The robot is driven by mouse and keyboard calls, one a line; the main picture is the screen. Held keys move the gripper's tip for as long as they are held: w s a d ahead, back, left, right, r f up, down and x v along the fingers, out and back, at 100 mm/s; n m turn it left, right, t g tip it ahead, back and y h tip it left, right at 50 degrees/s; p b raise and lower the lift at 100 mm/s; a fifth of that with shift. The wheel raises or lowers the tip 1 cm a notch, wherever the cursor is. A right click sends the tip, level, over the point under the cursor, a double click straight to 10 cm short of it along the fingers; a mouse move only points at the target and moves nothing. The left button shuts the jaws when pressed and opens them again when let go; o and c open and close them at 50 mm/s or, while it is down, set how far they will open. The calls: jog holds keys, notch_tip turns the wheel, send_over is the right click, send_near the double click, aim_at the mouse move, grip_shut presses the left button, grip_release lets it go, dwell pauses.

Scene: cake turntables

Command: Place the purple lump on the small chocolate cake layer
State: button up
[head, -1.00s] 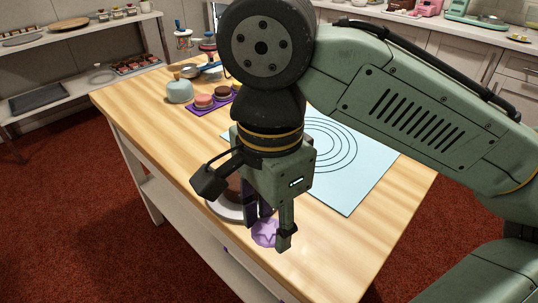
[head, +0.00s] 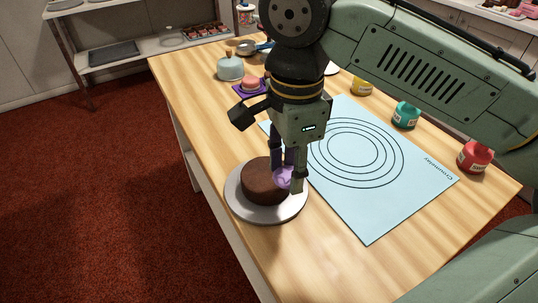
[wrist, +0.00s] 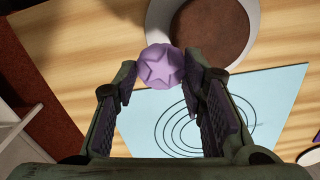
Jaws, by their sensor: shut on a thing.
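The purple lump (head: 284,177), with a star on its face, is held between the fingers of my gripper (head: 287,180). In the wrist view the lump (wrist: 161,66) sits between the two fingertips (wrist: 160,74). The chocolate cake layer (head: 262,181) is a brown disc on a round grey turntable (head: 240,208) near the table's front left. In the head view the lump overlaps the cake's right side. In the wrist view it lies beside the cake (wrist: 210,35), over the turntable's rim (wrist: 160,18). I cannot tell its height above them.
A pale blue mat (head: 400,200) with printed circles lies right of the turntable. Red (head: 475,156), teal (head: 406,115) and yellow (head: 362,86) jars stand along its far side.

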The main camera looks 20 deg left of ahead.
send_over(268, 173)
jog(key=shift+s+d+f+p, duration=0.2)
jog(key=shift+d+p, duration=0.05)
jog(key=shift+p, duration=0.15)
jog(key=shift+w+a+f, duration=0.15)
jog(key=shift+w+a, duration=0.15)
jog(key=shift+f, duration=1.7)
jog(key=shift+f, duration=0.1)
jog(key=shift+f, duration=0.15)
jog(key=o, duration=1.1)
jog(key=shift+c, duration=0.2)
notch_tip(268, 173, up, 13)
jog(key=shift+f, duration=0.2)
